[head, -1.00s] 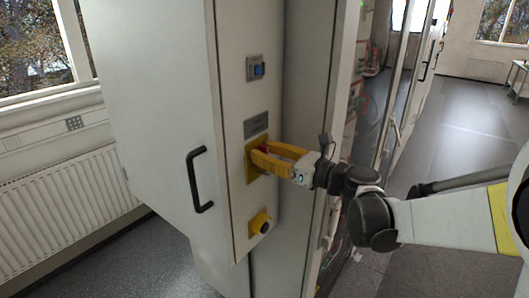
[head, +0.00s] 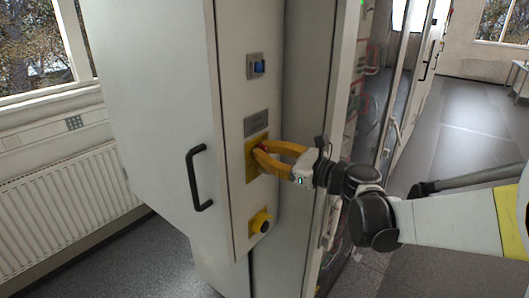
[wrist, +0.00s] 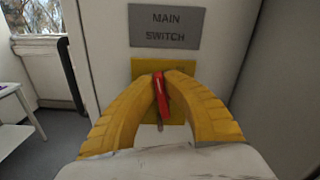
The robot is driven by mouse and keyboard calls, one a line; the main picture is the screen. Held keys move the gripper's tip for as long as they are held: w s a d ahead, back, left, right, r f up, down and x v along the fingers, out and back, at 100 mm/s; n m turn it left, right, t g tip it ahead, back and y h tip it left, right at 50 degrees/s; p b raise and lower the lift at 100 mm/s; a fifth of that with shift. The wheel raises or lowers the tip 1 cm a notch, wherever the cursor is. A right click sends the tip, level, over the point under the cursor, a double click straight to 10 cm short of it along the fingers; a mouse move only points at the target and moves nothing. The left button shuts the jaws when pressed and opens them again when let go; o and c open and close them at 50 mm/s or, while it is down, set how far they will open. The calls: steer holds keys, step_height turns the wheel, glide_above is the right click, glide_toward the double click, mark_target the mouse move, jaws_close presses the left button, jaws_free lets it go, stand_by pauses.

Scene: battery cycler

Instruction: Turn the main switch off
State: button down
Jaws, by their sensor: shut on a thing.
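The main switch has a red handle (wrist: 161,97) in front of a yellow plate (wrist: 182,72), below a grey label reading MAIN SWITCH (wrist: 166,26). In the wrist view the handle looks slightly tilted from upright. My gripper (wrist: 161,80) has its yellow fingers closed on the handle from both sides. In the head view my gripper (head: 258,156) reaches the yellow plate (head: 251,175) on the cabinet's narrow front from the right. There the fingers mostly hide the red handle.
A black door handle (head: 197,179) is to the left. The open glass door (head: 350,130) stands close behind my wrist.

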steer(key=n, duration=0.3)
steer(key=shift+s+a+f+n+b, duration=0.2)
steer(key=shift+n+b, duration=0.1)
steer(key=shift+b, duration=0.1)
steer(key=shift+s+a+f+n+b, duration=0.1)
steer(key=shift+f+n+b, duration=0.2)
steer(key=shift+n, duration=1.65)
steer(key=shift+s+a+f+n+b, duration=0.1)
steer(key=shift+n+b, duration=0.35)
steer(key=shift+n, duration=1.45)
steer(key=shift+s+f+n+b, duration=0.1)
steer(key=shift+f+n+b, duration=0.2)
steer(key=shift+n, duration=1.65)
steer(key=shift+r, duration=0.1)
steer(key=c, duration=1.5)
jaws_free()
